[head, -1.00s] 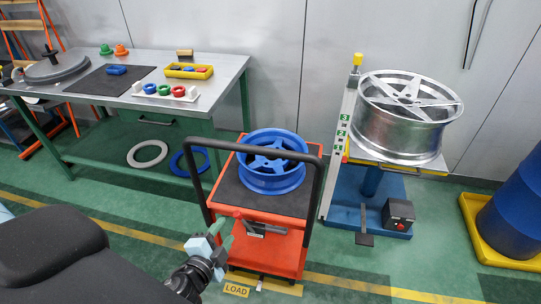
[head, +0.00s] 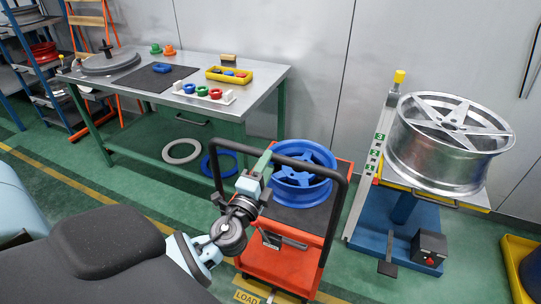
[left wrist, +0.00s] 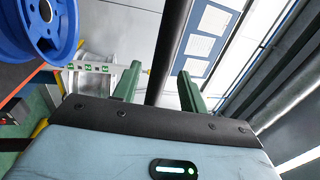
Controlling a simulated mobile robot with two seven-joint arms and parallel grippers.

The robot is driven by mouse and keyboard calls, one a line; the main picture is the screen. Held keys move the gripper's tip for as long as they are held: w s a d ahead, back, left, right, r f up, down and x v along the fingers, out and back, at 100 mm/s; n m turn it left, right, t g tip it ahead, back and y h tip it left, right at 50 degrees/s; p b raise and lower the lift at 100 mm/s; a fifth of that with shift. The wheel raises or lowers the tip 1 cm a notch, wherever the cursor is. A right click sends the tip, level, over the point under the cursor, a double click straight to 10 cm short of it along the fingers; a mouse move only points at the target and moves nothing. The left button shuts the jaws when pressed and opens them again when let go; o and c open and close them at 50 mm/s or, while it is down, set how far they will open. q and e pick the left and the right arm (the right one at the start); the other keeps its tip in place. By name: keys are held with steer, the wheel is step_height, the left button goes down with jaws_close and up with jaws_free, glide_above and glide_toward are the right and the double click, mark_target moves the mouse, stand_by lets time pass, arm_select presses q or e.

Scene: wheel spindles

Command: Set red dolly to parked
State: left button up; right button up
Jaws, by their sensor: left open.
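The red dolly (head: 285,268) stands on the green floor with a black handle frame (head: 325,167) and a dark top. A blue wheel (head: 303,188) lies on it. My left gripper (head: 262,165) is open near the left part of the handle's top bar. In the left wrist view, a black bar (left wrist: 172,50) runs through the gap between the green fingers (left wrist: 158,88); I cannot tell how deep it sits between them. The blue wheel also shows in the left wrist view (left wrist: 60,42). My right gripper is out of view.
A workbench (head: 272,78) with coloured parts stands behind on the left. A blue stand (head: 365,232) holding a silver wheel (head: 447,140) is right of the dolly. A yellow LOAD marking (head: 246,297) lies at the dolly's front. Green floor is open at the left.

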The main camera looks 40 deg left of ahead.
arm_select(q)
steer(key=shift+x, duration=1.65)
jaws_close()
